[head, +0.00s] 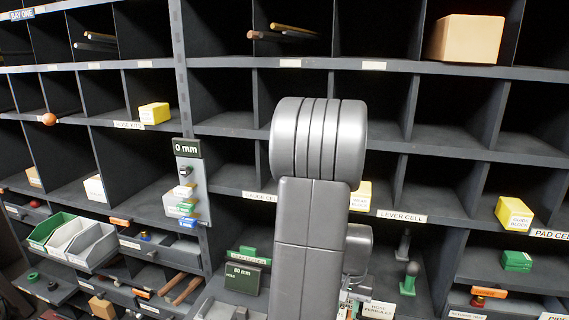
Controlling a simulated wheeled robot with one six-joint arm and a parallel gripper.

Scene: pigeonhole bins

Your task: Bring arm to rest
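My arm (310,225) rises from the bottom of the head view, in front of the pigeonhole bins (228,127). Its thick rounded grey joint (318,140) is at the top, near the middle of the picture. Another grey rounded part (358,248), probably also mine, shows partly behind the arm on the right. I cannot make out my gripper or its fingers in this view. The arm hides part of the middle bins, including part of a yellow block (360,195).
A cardboard-coloured box (465,38) sits upper right. Yellow blocks (154,113) (513,213) stand in side cells. A "0 mm" panel (187,150) is mounted left of my arm. White and green trays (70,240) jut out lower left. Several cells are empty.

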